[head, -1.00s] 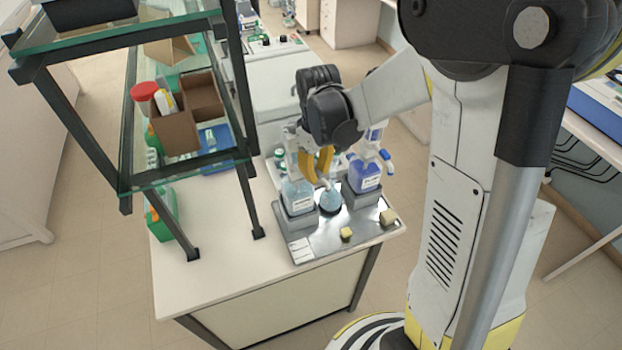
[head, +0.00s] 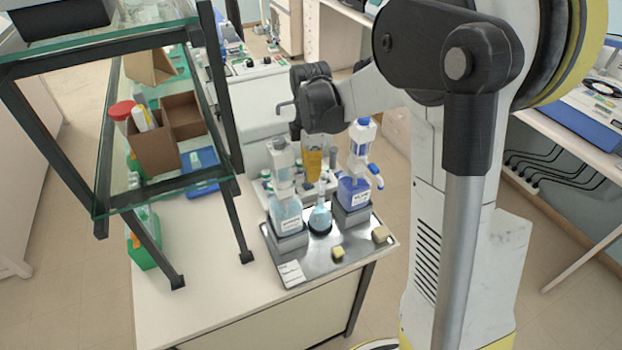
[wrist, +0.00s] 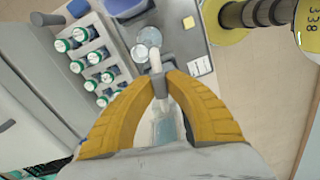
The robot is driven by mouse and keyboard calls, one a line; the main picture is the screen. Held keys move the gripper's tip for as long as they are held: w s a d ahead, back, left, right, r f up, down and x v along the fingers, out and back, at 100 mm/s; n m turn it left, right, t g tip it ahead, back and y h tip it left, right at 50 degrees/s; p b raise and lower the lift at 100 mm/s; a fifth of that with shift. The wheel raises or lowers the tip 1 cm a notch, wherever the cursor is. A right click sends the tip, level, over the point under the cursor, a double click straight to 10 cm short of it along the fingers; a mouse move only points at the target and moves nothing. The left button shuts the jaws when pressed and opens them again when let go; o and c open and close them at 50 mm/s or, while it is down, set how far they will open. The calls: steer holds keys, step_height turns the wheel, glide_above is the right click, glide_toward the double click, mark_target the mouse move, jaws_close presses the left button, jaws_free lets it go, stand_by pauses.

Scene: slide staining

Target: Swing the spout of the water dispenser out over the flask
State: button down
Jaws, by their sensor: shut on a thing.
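The water dispenser (head: 284,212), a bottle of light blue liquid with a white label, stands on a grey block at the left of the tray. The flask (head: 320,219), also with light blue liquid, stands right of it. My gripper (head: 315,163) is above and behind the flask in the head view. In the wrist view its yellow fingers (wrist: 161,84) are shut on the pale spout (wrist: 156,62). The spout points from the dispenser bottle (wrist: 168,130) toward the flask (wrist: 149,37), its tip close to the flask's round outlines. Exact alignment with the mouth is unclear.
A second dispenser with dark blue liquid (head: 352,193) stands right of the flask. Capped vials (wrist: 92,59) stand behind. A glass shelf unit (head: 215,172) is at the left.

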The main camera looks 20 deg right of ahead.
steer(key=shift+w+d+n, duration=0.1)
steer(key=shift+w+n, duration=0.65)
steer(key=shift+n, duration=0.45)
steer(key=c, duration=1.4)
jaws_free()
steer(key=shift+w, duration=0.1)
step_height(320, 180, up, 12)
steer(key=shift+b, duration=0.3)
